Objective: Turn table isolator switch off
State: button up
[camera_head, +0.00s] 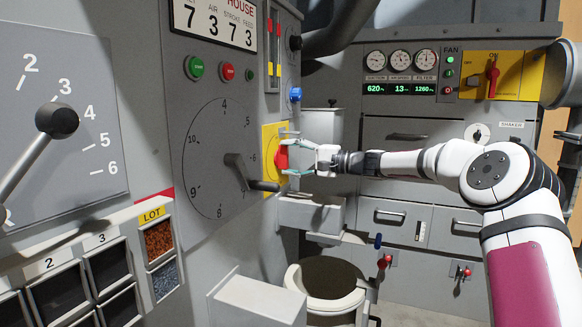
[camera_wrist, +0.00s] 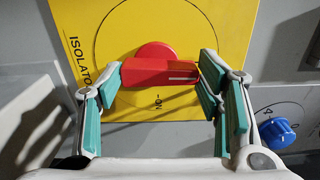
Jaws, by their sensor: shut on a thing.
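The isolator switch is a red handle (camera_wrist: 160,72) with a round red hub on a yellow plate (camera_wrist: 190,30). The plate's visible lettering reads "ISOLATO", and an ON mark sits below the handle in the wrist view. The handle lies crosswise there, with a pale line at its right end. My gripper (camera_wrist: 158,78) is shut on the handle, a teal-padded finger at each end. In the head view my gripper (camera_head: 295,160) reaches from the right to the red handle (camera_head: 281,157) on the yellow plate (camera_head: 268,135), partly hiding it.
A large dial with a grey lever (camera_head: 240,172) stands close left of the switch. A blue knob (camera_wrist: 278,132) shows at the wrist view's right. Grey boxes (camera_head: 310,213) jut out below my gripper. Another yellow panel with a red switch (camera_head: 492,76) is on the back wall.

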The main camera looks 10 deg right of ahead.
jog(key=shift+n, duration=0.4)
jog(key=o, duration=1.2)
jog(key=shift+c, duration=0.2)
jog(key=v, duration=1.2)
